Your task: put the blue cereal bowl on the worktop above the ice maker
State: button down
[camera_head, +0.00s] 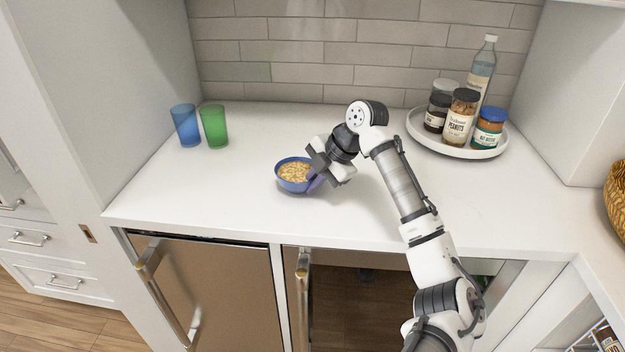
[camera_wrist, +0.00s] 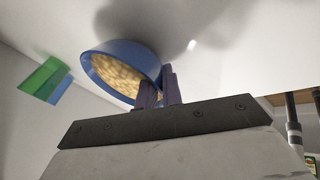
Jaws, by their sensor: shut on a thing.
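The blue cereal bowl (camera_head: 283,184), filled with yellow cereal, is at the middle of the white worktop (camera_head: 230,205). It also shows in the wrist view (camera_wrist: 88,68). My gripper (camera_head: 314,180) is shut on the right side of the bowl's rim, and its purple fingers (camera_wrist: 158,92) straddle the wall in the wrist view. Whether the bowl's base touches the worktop I cannot tell. Below the worktop's front edge are a brownish front with a handle (camera_head: 220,290) at left and a dark opening beside it (camera_head: 365,310); which is the ice maker is not clear.
A blue cup (camera_head: 186,125) and a green cup (camera_head: 214,127) stand at the back left. A round white tray (camera_head: 420,128) with several jars and a bottle (camera_head: 478,72) stands at the back right. The worktop between cups and bowl is clear. A tiled wall (camera_head: 320,50) closes the back.

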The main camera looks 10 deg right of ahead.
jog(key=c, duration=1.5)
grip_release()
jog(key=shift+c, duration=0.2)
jog(key=b+v, duration=0.2)
jog(key=v, duration=1)
jog(key=shift+b, duration=0.35)
